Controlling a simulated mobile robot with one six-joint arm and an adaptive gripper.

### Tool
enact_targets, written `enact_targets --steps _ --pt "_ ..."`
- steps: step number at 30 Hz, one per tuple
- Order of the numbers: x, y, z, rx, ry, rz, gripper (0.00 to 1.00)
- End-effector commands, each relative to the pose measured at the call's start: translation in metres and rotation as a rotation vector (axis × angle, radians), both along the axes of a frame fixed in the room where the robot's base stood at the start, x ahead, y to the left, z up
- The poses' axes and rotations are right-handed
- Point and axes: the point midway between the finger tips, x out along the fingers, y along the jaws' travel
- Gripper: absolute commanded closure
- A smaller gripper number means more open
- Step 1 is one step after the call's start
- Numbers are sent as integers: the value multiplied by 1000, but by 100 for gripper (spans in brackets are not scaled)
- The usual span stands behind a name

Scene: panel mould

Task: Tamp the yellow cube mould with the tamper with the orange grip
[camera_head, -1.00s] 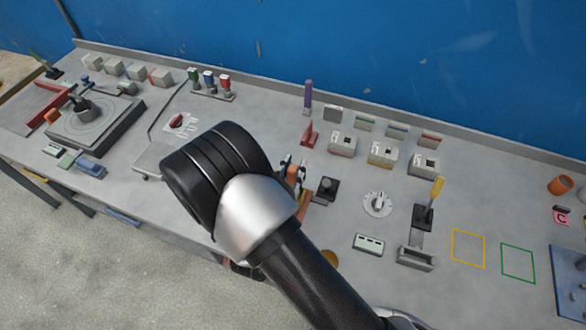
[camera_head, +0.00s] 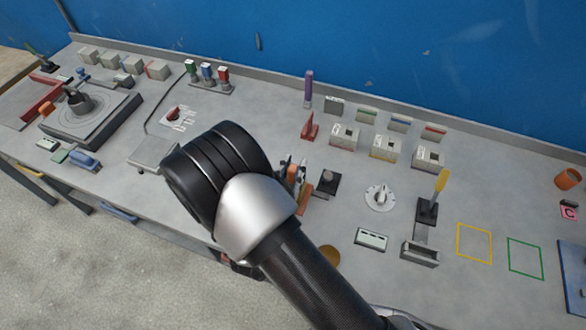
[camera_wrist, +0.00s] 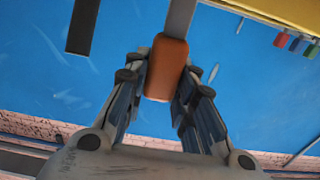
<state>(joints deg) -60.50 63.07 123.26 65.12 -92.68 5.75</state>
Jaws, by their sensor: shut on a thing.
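The tamper's orange grip (camera_wrist: 166,68) is between my gripper's fingers (camera_wrist: 165,90) in the wrist view, with its grey shaft (camera_wrist: 181,17) running out past the top edge. My fingers are shut on it. In the head view my gripper (camera_head: 293,174) shows only partly behind my arm, above the bench, with a bit of orange. The tamper's foot cannot be made out. The cube mould with yellow marking (camera_head: 384,154) stands in the middle of a row of three pale moulds, to the right of my gripper and apart from it.
The other two cube moulds (camera_head: 344,136) (camera_head: 427,158) flank it. A red stand with a purple handle (camera_head: 308,90) is behind left. A black block (camera_head: 329,181), white dial (camera_head: 379,197) and yellow-handled lever (camera_head: 439,182) are in front. Yellow and green outlined squares (camera_head: 474,243) are clear.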

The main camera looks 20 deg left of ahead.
Motion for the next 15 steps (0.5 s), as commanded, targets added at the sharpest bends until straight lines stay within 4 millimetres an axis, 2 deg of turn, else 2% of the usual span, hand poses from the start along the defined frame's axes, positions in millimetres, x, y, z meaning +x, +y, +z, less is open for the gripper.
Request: enact_targets --steps 15 --pt "0 0 36 1 -2 0 100"
